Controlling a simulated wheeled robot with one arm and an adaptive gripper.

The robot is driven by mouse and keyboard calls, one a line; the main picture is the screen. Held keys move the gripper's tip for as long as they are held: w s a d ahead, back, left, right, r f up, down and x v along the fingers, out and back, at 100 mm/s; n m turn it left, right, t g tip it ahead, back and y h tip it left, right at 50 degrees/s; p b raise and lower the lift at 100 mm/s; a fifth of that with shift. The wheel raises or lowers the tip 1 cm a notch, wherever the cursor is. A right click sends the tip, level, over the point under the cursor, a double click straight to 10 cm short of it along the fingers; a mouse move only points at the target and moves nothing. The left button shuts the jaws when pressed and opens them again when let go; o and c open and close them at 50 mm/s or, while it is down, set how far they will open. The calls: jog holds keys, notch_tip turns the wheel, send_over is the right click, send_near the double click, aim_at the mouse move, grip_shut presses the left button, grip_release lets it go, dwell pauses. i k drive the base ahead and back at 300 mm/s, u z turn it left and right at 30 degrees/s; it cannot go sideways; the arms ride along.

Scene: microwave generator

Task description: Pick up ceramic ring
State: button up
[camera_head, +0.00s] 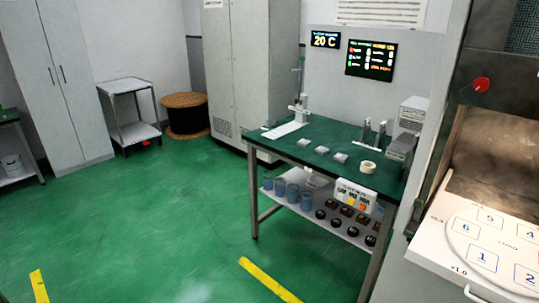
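A cream-coloured ring (368,167), which looks like the ceramic ring, lies flat near the right end of the green-topped table (310,135). Nothing covers it. Several small pale pieces (322,150) lie to its left on the same tabletop. My gripper is not in view.
Upright grey holders (366,133) and grey box-like devices (411,115) stand behind and right of the ring. A white stand (299,112) is at the table's far left. Below, a shelf (320,210) holds blue cups. A white numbered panel (490,240) juts in at right. Green floor is open at left.

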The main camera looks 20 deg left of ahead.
aim_at(366, 167)
jog(key=u, duration=1.35)
jog(key=i, duration=1.2)
jog(key=z, duration=0.55)
jog(key=i, duration=0.75)
jog(key=z, duration=0.4)
